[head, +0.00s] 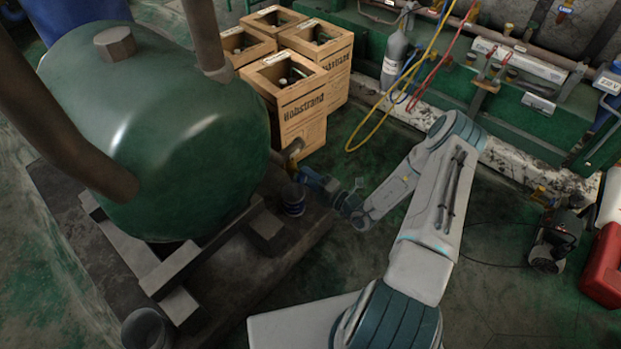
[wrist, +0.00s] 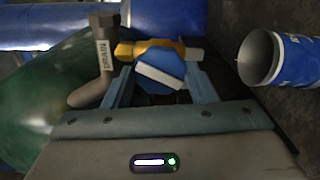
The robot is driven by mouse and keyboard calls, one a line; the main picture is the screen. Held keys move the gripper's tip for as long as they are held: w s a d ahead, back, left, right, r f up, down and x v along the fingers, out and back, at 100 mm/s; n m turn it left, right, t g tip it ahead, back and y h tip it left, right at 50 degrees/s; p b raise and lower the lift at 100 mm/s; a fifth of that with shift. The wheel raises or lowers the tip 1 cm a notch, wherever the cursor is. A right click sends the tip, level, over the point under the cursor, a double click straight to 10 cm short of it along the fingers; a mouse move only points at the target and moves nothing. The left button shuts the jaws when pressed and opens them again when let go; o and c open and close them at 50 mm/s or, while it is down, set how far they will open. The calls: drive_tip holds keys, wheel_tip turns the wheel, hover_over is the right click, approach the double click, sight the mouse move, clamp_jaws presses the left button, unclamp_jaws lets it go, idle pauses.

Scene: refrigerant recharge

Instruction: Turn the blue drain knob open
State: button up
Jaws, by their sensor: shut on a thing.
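The blue drain knob (wrist: 163,78) is in the middle of the wrist view, with a pale bar across its face and a yellow fitting behind it. My gripper (wrist: 158,78) is shut on the knob, one finger on each side. A brown pipe with a white DRAIN label (wrist: 103,56) stands just left of the knob. In the head view my gripper (head: 318,184) is low beside the green tank (head: 170,130). The knob is hard to make out there, as my gripper hides it.
A blue and white can (head: 292,199) stands close to my gripper; its open mouth shows in the wrist view (wrist: 258,58). Wooden crates (head: 300,85) stand behind. Yellow and red hoses hang at the green bench.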

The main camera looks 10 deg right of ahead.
drive_tip(key=shift+d, duration=0.25)
drive_tip(key=n+p, duration=0.1)
drive_tip(key=n, duration=0.3)
drive_tip(key=o, duration=1)
drive_tip(key=shift+a, duration=0.1)
drive_tip(key=p+v, duration=0.1)
drive_tip(key=v, duration=0.6)
drive_tip(key=shift+a, duration=0.15)
